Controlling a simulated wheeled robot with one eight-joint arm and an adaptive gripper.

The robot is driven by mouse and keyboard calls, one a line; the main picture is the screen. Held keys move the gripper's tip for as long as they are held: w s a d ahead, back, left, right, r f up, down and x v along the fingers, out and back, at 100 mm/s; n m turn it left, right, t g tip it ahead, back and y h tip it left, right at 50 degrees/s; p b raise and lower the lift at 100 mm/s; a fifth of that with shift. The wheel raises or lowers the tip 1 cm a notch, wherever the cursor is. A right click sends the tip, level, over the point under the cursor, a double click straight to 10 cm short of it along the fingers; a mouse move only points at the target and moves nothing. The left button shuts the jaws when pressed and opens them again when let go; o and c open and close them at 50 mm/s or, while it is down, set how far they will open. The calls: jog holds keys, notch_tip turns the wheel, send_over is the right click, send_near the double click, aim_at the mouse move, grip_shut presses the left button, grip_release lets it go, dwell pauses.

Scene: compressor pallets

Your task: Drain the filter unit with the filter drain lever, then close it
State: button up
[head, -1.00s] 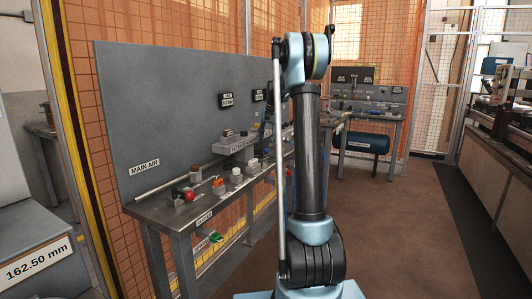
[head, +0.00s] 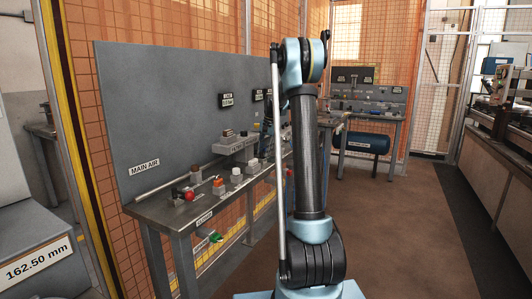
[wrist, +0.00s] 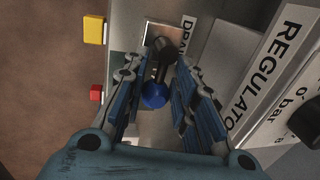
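The filter drain lever shows in the wrist view as a dark stem with a blue ball knob (wrist: 154,95). It rises from a metal plate (wrist: 166,36) beside a partly hidden label that begins "DRA". My gripper (wrist: 158,78) has its two fingers apart, one on each side of the lever. The knob lies between them with narrow gaps, and I cannot tell whether either finger touches it. In the head view my arm hides most of the gripper and the lever. The filter unit (head: 238,145) shows as a grey block on the bench, left of my arm.
A label reading "REGULATOR" (wrist: 270,65) is on a block close to the right of my fingers. A yellow block (wrist: 94,29) and a red block (wrist: 96,93) are at the left. The bench (head: 165,211) carries a red ball knob (head: 189,196). Open floor lies right of my arm.

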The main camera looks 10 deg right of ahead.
jog(key=shift+d, duration=0.25)
jog(key=shift+a+m, duration=0.2)
jog(key=shift+m, duration=0.1)
jog(key=m, duration=0.2)
jog(key=s+m, duration=0.1)
jog(key=m, duration=0.1)
jog(key=shift+d+t+h, duration=0.2)
jog(key=shift+t+h, duration=0.2)
jog(key=m, duration=0.2)
jog(key=s+m, duration=0.1)
jog(key=m, duration=0.1)
jog(key=shift+d+h, duration=0.1)
jog(key=shift+h, duration=0.2)
jog(key=m, duration=0.2)
jog(key=s+m, duration=0.1)
jog(key=m, duration=0.1)
jog(key=shift+m+h, duration=0.3)
jog(key=shift+h, duration=0.1)
jog(key=m, duration=0.4)
jog(key=shift+s+a+m+h, duration=0.3)
jog(key=shift+s+h, duration=0.05)
jog(key=shift+h, duration=0.05)
jog(key=shift+s, duration=0.1)
jog(key=o, duration=1.1)
jog(key=shift+c, duration=0.2)
